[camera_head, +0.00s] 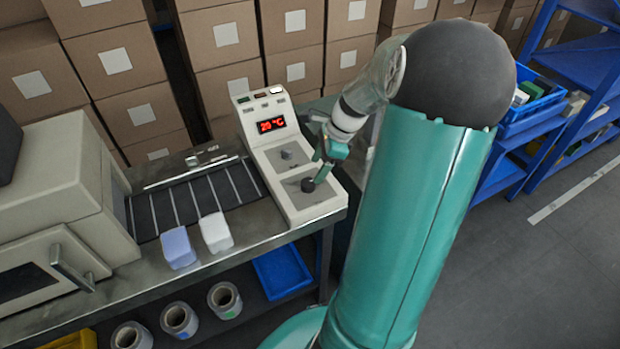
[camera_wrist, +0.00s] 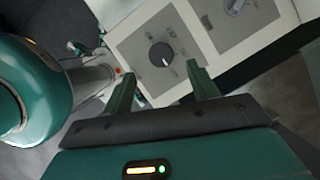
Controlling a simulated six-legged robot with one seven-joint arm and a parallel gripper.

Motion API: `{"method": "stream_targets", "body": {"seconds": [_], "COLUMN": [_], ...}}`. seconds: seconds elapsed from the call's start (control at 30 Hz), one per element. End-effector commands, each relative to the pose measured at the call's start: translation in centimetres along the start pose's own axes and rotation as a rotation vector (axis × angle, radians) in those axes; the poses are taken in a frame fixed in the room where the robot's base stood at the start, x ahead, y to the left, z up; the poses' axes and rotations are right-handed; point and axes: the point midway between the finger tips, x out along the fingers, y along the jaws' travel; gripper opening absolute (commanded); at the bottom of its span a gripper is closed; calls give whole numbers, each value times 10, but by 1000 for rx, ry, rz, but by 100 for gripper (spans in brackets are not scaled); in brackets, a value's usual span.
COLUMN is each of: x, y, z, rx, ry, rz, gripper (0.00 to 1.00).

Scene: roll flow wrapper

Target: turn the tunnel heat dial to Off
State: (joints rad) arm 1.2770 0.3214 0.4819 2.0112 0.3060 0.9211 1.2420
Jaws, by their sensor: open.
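A round black dial (camera_head: 308,185) sits on a grey plate at the near end of the white control panel (camera_head: 328,200). It also shows in the wrist view (camera_wrist: 161,55), with a pale pointer mark and small labels too blurred to read. A second, grey knob (camera_head: 286,155) sits further up the panel, partly seen in the wrist view (camera_wrist: 236,6). A red display (camera_head: 270,126) above reads about 20 °C. My gripper (camera_head: 325,170) is over the panel by the black dial; in the wrist view its green fingers (camera_wrist: 162,80) are spread apart and empty, with the dial beyond their tips.
A beige machine (camera_head: 60,200) stands further left. Stacked cartons (camera_head: 220,40) are behind; blue shelving (camera_head: 580,70) is at the right.

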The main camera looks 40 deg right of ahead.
Motion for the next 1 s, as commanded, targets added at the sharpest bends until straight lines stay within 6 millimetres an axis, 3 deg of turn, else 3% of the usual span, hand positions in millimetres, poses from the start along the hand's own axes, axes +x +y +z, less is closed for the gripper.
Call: {"method": "stream_targets", "body": {"seconds": [0.1,0.3,0.7,0.93,1.0], "x": [25,54,63,62,62], "y": [0,-1,-1,-1,-1], "z": [0,0,0,0,0], "rx": [1,0,-1,-1,-1], "ry": [-2,-1,0,0,0], "rz": [4,2,-1,0,0], "gripper": [59,59,59,14,14]}}
